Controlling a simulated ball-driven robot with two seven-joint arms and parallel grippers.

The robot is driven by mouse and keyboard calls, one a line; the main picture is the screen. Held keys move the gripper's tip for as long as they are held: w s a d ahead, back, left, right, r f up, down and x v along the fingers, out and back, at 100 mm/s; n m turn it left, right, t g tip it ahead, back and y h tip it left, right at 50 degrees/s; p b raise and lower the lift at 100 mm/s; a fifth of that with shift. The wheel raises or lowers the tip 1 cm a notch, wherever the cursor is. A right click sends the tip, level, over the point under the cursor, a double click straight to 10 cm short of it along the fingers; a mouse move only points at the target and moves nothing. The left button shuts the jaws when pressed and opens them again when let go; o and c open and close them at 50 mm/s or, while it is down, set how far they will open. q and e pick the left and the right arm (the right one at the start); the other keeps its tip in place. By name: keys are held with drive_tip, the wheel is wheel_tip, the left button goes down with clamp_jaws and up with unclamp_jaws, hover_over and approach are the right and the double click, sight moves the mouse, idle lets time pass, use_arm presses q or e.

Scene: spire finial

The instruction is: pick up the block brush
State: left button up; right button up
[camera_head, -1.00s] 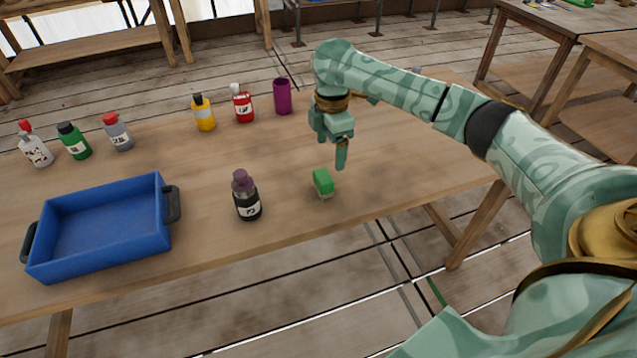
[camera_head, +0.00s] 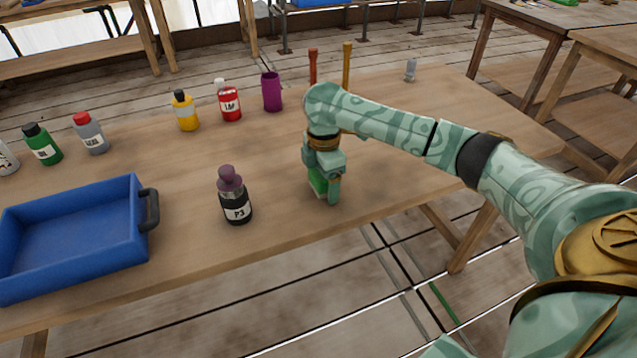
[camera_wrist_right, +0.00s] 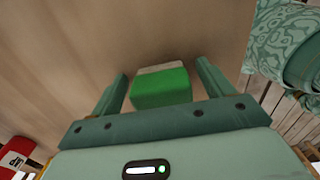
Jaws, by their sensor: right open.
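The block brush is a small green block with a pale bristle side. In the head view the brush (camera_head: 317,181) is on the table near its front edge, partly hidden by my right gripper. In the right wrist view the brush (camera_wrist_right: 161,88) lies between the two fingers, with a gap on each side. My right gripper (camera_head: 322,188) is open and lowered around the brush; its fingers also show in the right wrist view (camera_wrist_right: 160,84). My left gripper is not in view.
A dark bottle with a purple cap (camera_head: 234,198) stands left of the brush. A blue tray (camera_head: 146,252) is farther left. Several bottles and a purple cup (camera_head: 272,92) stand along the back. The wooden table (camera_head: 400,170) is clear to the right.

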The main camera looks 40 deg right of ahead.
drive_tip(key=c, duration=1.1)
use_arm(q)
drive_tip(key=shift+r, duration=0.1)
use_arm(e)
drive_tip(key=shift+o, duration=0.2)
drive_tip(key=shift+r, duration=0.1)
